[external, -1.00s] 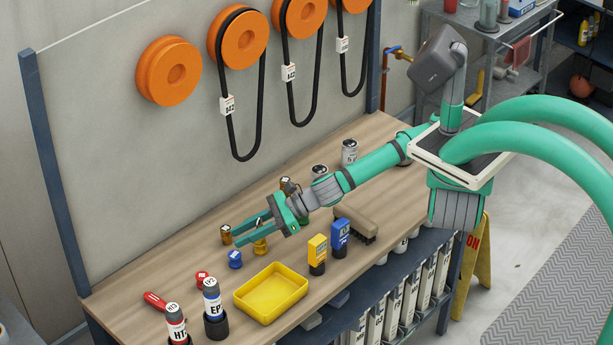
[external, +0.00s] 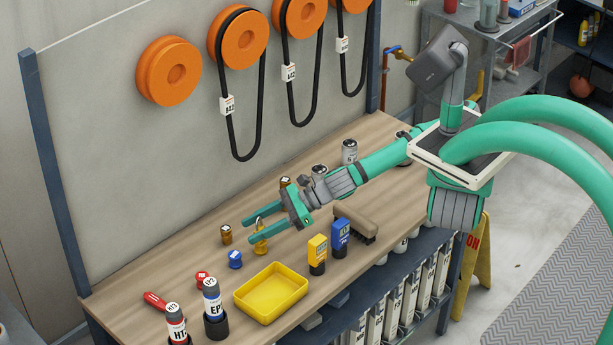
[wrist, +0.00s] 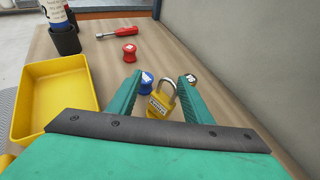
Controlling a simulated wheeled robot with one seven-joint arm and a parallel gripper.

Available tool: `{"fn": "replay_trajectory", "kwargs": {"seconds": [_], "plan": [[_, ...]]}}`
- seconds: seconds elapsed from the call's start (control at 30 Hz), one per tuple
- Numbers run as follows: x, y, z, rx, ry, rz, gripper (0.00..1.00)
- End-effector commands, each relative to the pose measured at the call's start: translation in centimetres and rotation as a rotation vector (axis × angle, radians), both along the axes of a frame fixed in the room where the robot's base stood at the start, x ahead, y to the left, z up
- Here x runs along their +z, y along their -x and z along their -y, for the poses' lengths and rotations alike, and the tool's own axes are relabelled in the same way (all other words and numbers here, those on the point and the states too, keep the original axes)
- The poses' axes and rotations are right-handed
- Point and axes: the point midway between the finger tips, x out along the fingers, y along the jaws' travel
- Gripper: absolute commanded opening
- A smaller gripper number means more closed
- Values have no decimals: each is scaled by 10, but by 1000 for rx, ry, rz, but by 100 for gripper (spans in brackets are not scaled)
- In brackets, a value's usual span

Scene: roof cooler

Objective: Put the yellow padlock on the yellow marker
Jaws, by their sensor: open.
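The yellow padlock (external: 261,244) stands upright on the bench, its shackle up. In the wrist view the padlock (wrist: 160,104) shows between my fingers. My gripper (external: 250,231) is open and empty, its fingers above and on both sides of the padlock; I see no grip on it. Spool-shaped markers with labelled tops stand near: a blue one (external: 235,260), a red one (external: 202,279) and a brown-orange one (external: 226,235). Another brownish one (external: 285,183) stands behind my wrist. I cannot clearly make out a yellow marker; my arm hides part of the bench.
A yellow tray (external: 272,315) lies at the front edge. Yellow (external: 317,250) and blue (external: 340,235) bottles and a brush (external: 357,222) stand right of it. Dark-based bottles (external: 213,300) and a red screwdriver (external: 155,300) are at front left.

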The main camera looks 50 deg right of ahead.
Motion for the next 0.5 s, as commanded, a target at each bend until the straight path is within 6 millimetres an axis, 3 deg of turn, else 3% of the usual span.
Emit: {"fn": "replay_trajectory", "kwargs": {"seconds": [0.5], "plan": [[13,15,27,-2,-1,0,46]]}}
